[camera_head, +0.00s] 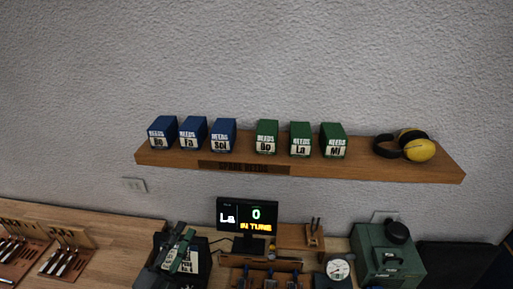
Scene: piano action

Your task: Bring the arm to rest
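No arm of mine shows clearly. A dark, angular shape with green parts and white labels (178,252) stands at the bottom, left of the monitor. My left gripper may be part of this shape, but I cannot make out its fingers or whether it holds anything. My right gripper is out of view. The small monitor (248,216) reads "La", "0" and "IN TUNE".
A wooden wall shelf (300,169) holds several blue and green reed boxes (267,137) and yellow ear muffs (419,148). On the bench (112,226) are a tool rack (68,255), a round dial (339,268) and a green case (388,252). The wall above is bare.

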